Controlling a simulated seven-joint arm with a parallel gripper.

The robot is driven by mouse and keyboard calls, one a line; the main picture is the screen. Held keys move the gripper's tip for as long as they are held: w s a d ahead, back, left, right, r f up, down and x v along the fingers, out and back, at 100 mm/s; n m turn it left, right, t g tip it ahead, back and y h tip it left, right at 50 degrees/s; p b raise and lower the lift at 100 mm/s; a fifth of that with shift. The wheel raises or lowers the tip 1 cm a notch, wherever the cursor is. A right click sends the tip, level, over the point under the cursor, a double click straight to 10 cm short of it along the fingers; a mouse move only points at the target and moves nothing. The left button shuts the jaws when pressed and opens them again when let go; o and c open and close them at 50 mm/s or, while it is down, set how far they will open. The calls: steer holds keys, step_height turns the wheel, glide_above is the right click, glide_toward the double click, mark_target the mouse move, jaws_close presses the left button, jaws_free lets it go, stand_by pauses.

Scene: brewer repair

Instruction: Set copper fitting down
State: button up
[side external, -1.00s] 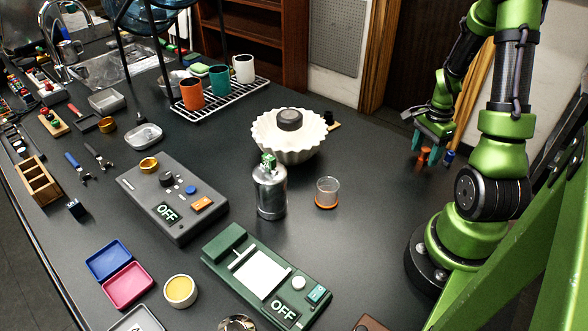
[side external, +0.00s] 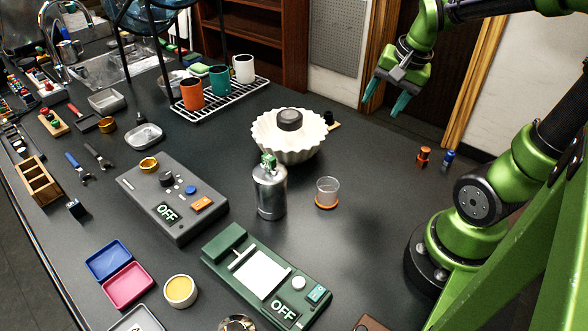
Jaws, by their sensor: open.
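The copper fitting (side external: 424,156), a small orange-brown piece, stands upright on the dark counter near its back right edge. A small blue fitting (side external: 448,158) stands just to its right, apart from it. My gripper (side external: 385,102) is raised above the counter, up and to the left of the copper fitting. Its two teal fingers are spread, with nothing between them. Nothing hides the copper fitting from this view.
A fluted white bowl (side external: 270,143) with a dark round piece in it stands left of the fittings. A glass cup (side external: 327,191) and a metal canister (side external: 270,192) stand in front. The counter between the cup and the copper fitting is clear.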

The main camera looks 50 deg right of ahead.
steer(key=s+a+r+n+t+y, duration=0.1)
steer(key=a+r+n, duration=0.1)
steer(key=a+n, duration=0.3)
steer(key=s+a+r+n+t+y, duration=0.1)
steer(key=a+n, duration=0.4)
steer(key=a, duration=0.6)
steer(key=shift+r+t, duration=0.7)
steer(key=shift+r, duration=0.2)
